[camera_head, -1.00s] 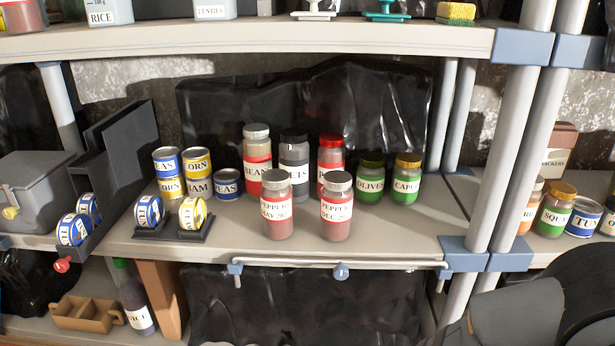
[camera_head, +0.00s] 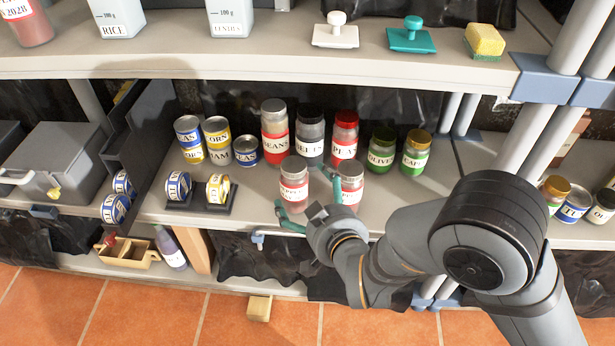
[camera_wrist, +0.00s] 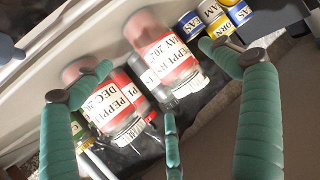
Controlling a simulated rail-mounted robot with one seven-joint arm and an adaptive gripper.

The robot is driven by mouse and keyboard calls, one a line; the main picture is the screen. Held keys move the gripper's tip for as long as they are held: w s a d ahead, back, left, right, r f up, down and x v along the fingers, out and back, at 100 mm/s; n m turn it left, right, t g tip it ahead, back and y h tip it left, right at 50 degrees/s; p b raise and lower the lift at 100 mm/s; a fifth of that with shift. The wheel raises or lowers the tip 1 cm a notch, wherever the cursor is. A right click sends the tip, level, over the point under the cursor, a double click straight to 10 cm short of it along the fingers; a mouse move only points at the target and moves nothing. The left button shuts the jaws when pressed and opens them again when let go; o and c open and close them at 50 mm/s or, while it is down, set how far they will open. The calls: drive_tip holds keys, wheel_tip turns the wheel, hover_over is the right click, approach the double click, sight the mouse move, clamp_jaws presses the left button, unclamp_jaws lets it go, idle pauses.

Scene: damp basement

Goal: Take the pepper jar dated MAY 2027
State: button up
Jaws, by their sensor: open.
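The pepper jar (camera_head: 293,190) labelled MAY 202-something stands upright at the shelf's front, with red contents and a grey lid. It also shows in the wrist view (camera_wrist: 168,55), the last digit of its year unclear. A similar pepper jar (camera_head: 350,190) stands just to its right; in the wrist view this jar (camera_wrist: 108,98) reads DEC 20-something. My gripper (camera_head: 308,197), with green fingers, is open and empty in front of the two jars. In the wrist view my fingertips (camera_wrist: 155,60) frame the MAY jar, one overlapping the DEC jar. I cannot tell whether they touch.
Behind stand a beans jar (camera_head: 274,130), a grey-labelled jar (camera_head: 310,135), a red-lidded jar (camera_head: 344,140), and green olive (camera_head: 380,150) and caper (camera_head: 416,152) jars. Cans on a dark rack (camera_head: 200,207) are to the left.

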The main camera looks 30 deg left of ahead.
drive_tip(key=b+x, duration=0.1)
drive_tip(key=x, duration=0.6)
drive_tip(key=shift+w+a+f, duration=0.1)
drive_tip(key=shift+a+f, duration=0.05)
drive_tip(key=shift+c, duration=0.3)
drive_tip(key=c, duration=1.8)
